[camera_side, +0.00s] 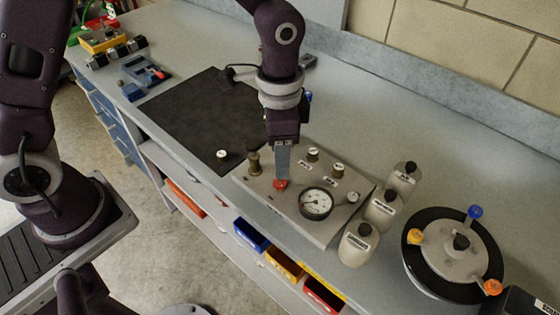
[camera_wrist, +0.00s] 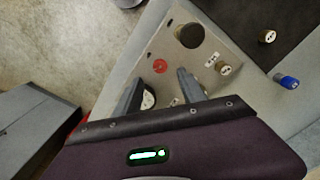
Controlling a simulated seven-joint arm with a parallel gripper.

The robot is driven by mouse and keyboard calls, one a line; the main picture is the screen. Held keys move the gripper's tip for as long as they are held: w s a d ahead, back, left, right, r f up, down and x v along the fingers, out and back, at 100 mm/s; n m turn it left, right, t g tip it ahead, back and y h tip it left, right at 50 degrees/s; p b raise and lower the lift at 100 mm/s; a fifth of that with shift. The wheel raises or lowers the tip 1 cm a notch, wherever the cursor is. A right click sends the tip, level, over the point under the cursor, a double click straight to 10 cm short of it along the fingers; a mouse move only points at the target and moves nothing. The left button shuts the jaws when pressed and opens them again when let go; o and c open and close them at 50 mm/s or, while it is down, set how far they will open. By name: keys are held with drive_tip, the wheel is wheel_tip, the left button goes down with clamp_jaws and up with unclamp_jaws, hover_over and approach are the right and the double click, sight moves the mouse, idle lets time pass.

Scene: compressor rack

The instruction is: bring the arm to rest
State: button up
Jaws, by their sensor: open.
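My gripper (camera_side: 282,182) points down over the compressor panel (camera_side: 248,189) in the side view. In the wrist view its two fingers (camera_wrist: 158,92) are spread apart with nothing between them gripped. A red button (camera_side: 280,185) on the panel lies by the fingertips in the side view; in the wrist view the red button (camera_wrist: 160,66) shows clear of the fingers. The pressure gauge (camera_side: 316,203) sits on the panel to the right, and it is partly hidden behind a finger in the wrist view. I cannot tell whether the fingertips touch the panel.
Several grey bottles (camera_side: 359,245) stand right of the panel, near a round fixture (camera_side: 449,270) with coloured knobs. A black mat (camera_side: 190,115) lies to the left, mostly bare. Small yellow equipment (camera_side: 103,40) stands at the far left of the bench. Coloured bins (camera_side: 284,264) sit below the front edge.

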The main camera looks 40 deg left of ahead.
drive_tip(key=s+a+r+n+t, duration=0.25)
drive_tip(key=a+r, duration=0.25)
drive_tip(key=r, duration=0.4)
drive_tip(key=s+a+r+n+t, duration=0.1)
drive_tip(key=s+a+r+n, duration=0.2)
drive_tip(key=s, duration=0.4)
drive_tip(key=s+a+r+n+t, duration=0.2)
drive_tip(key=s+a+r+n, duration=0.1)
drive_tip(key=s, duration=0.5)
drive_tip(key=shift+s+a+r, duration=0.15)
drive_tip(key=shift+a+r, duration=0.45)
drive_tip(key=shift+a, duration=0.2)
